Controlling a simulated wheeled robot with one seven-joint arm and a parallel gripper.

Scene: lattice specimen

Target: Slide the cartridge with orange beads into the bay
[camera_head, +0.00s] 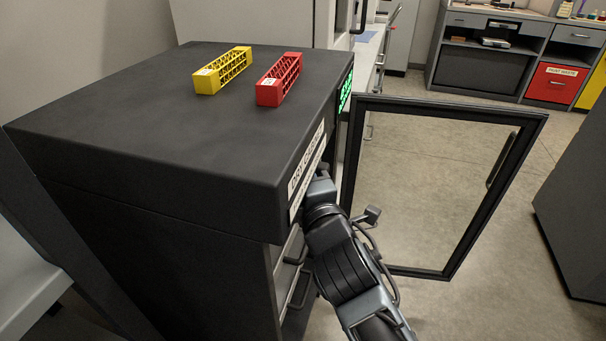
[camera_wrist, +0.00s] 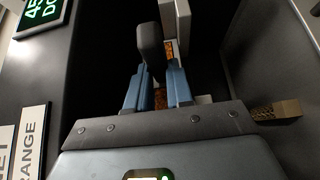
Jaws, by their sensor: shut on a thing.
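My gripper (camera_wrist: 165,62) is shut on the cartridge with orange beads (camera_wrist: 169,50) in the wrist view. Orange shows between the fingers and a pale frame part shows beyond them; the fingers hide much of it. The gripper and cartridge are inside the dark cabinet (camera_head: 170,130). In the head view my arm reaches in at the cabinet's open front, and the cabinet's top and side hide the gripper and cartridge. The bay cannot be made out clearly, nor whether the cartridge touches it.
A tan lattice block (camera_wrist: 277,111) is at the right in the wrist view. A yellow lattice block (camera_head: 223,71) and a red one (camera_head: 279,80) lie on the cabinet top. The glass door (camera_head: 545,125) stands open right of my arm. A lit green display (camera_wrist: 42,14) is at upper left.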

